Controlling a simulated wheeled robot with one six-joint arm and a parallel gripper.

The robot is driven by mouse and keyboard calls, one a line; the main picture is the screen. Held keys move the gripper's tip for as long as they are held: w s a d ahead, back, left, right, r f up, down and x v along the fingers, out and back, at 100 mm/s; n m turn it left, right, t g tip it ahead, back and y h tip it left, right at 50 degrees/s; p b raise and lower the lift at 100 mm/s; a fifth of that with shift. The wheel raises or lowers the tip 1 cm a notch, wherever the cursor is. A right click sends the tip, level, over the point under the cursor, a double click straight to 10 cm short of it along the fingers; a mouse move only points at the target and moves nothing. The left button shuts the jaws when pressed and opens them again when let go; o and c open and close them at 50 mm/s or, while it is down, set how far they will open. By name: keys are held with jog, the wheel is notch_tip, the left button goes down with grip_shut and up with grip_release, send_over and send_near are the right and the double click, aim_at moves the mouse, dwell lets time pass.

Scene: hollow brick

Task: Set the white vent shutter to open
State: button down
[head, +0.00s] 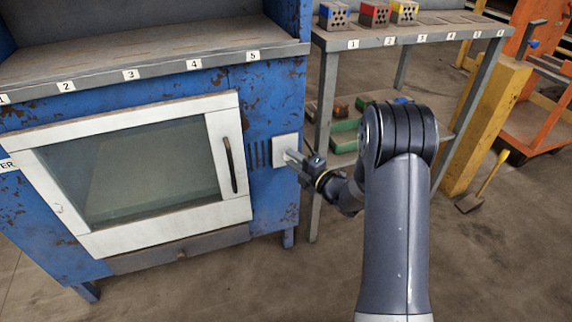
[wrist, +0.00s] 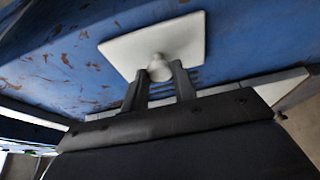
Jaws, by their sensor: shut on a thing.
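The white vent shutter (head: 284,147) is a flat plate on the blue kiln front, right of the glazed door. Dark vent slots show just left of it in the head view. In the wrist view the shutter (wrist: 150,44) has a round pale knob (wrist: 159,67) near its lower edge. My gripper (head: 291,158) reaches the plate from the right. In the wrist view my gripper (wrist: 160,76) has its two fingers on either side of the knob and is shut on it. Some slots show below the plate there, between and beside the fingers.
The white-framed door (head: 140,170) with its dark handle (head: 229,165) is left of the shutter. A grey shelf rack (head: 380,40) with colored hollow bricks stands right of the kiln. A yellow post (head: 487,125) and a small shovel (head: 484,185) are farther right.

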jog(key=shift+w+d, duration=0.1)
jog(key=shift+d, duration=0.1)
jog(key=c, duration=1.1)
grip_release()
jog(key=shift+c, duration=0.2)
jog(key=p+v, duration=0.2)
jog(key=v, duration=0.9)
jog(key=shift+a, duration=0.1)
